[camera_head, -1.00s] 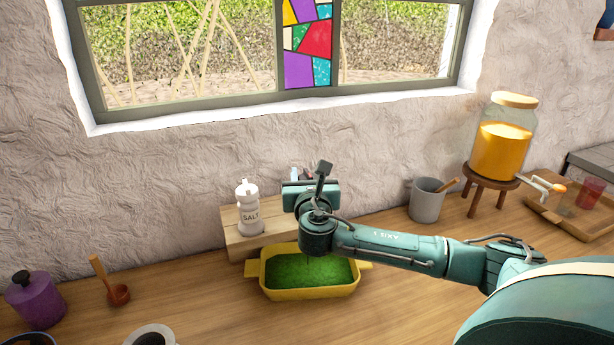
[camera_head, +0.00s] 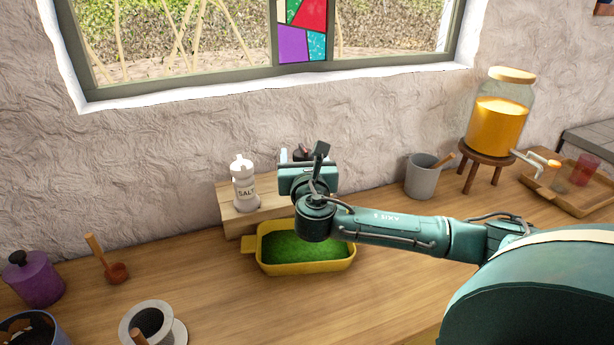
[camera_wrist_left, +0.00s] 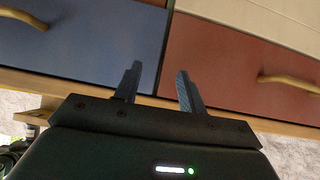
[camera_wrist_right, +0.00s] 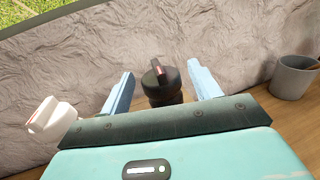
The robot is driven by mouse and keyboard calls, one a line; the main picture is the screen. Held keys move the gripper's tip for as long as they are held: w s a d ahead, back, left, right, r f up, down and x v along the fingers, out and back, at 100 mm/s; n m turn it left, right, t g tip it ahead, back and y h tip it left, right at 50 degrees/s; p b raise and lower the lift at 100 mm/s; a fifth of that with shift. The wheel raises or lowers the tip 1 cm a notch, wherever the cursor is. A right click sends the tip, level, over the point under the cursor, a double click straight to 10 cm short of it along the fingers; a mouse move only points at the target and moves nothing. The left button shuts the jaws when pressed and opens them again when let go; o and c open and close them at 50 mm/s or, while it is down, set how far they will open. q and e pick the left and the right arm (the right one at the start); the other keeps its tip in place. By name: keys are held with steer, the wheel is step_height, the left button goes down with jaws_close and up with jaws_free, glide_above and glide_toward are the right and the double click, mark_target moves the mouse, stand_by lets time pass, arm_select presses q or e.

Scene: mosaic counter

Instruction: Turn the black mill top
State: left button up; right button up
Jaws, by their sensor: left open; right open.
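The black mill (camera_wrist_right: 160,82) stands upright in the right wrist view, its dark top carrying a light and red mark. My right gripper (camera_wrist_right: 161,82) is open, with one pale blue finger on each side of the mill top in that view; I cannot tell if they touch it. In the head view my right gripper and wrist (camera_head: 310,172) hide most of the mill, and only a bit of its dark top shows behind. My left gripper (camera_wrist_left: 157,83) is open and empty, facing blue and red drawer fronts below the counter.
A white salt shaker (camera_head: 243,183) stands left of my right gripper on a wooden riser (camera_head: 236,224). A yellow dish (camera_head: 300,267) with green contents sits in front, under my wrist. A grey mug (camera_head: 422,178) and a juice dispenser (camera_head: 497,115) stand to the right.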

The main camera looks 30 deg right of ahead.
arm_select(q)
steer(key=shift+d+f+b, duration=0.1)
steer(key=shift+f+b, duration=0.1)
steer(key=shift+b, duration=0.55)
arm_select(e)
steer(key=v, duration=1)
steer(key=shift+s, duration=0.25)
arm_select(q)
steer(key=shift+w+r, duration=0.1)
arm_select(e)
steer(key=shift+a, duration=0.1)
